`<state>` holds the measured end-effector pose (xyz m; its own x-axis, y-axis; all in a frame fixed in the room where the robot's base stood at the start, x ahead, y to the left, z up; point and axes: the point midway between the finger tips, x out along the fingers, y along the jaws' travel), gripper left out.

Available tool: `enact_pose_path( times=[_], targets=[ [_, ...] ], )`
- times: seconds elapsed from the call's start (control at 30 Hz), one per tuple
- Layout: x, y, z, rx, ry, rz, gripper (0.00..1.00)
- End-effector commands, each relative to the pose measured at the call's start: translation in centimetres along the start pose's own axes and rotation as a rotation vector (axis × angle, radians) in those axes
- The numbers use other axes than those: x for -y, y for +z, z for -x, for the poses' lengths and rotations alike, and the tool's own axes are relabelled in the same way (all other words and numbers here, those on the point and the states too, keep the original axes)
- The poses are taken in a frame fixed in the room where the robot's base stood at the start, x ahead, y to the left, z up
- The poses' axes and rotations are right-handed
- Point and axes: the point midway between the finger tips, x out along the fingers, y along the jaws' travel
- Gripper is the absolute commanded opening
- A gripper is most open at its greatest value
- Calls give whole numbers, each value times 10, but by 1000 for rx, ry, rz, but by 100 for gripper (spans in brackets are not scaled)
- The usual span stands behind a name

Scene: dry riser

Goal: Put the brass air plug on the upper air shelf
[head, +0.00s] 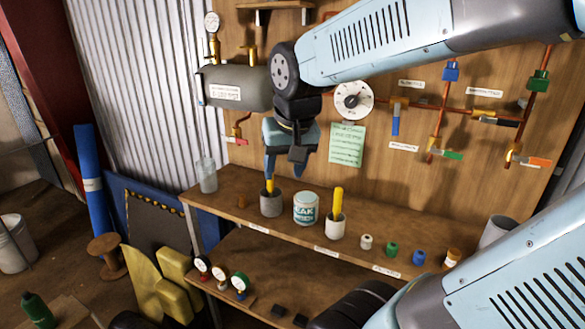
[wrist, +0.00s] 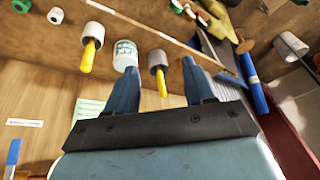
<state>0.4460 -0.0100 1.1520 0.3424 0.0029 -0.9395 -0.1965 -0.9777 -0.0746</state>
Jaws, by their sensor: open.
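A small brass-coloured piece (head: 452,258) stands at the right end of the long shelf's row of small plugs; I cannot tell for sure that it is the brass air plug. In the wrist view, that cup (wrist: 157,57) shows between my fingertips (wrist: 157,67). A small wooden shelf (head: 272,4) shows high on the wall; which shelf is the upper air shelf is unclear.
The long shelf (head: 290,237) also holds a glass jar (head: 208,174), a white can (head: 306,208), another cup (head: 335,229), and white, green and blue plugs (head: 391,249). Gauges (head: 239,284) stand on the lower shelf. Pipes and a tank (head: 235,88) line the wall behind.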

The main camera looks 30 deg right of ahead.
Motion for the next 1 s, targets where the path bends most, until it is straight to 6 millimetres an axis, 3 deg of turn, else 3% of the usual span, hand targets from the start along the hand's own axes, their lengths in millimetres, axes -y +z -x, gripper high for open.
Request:
enact_pose_path(
  times=[0.1, 0.33, 1.0],
  targets=[
    [-2, 18, 20, -61, -14, 76, 53],
    [0, 41, 38, -130, -14, 187, 53],
    [1, 45, 40, -142, -12, 213, 53]
  ],
)
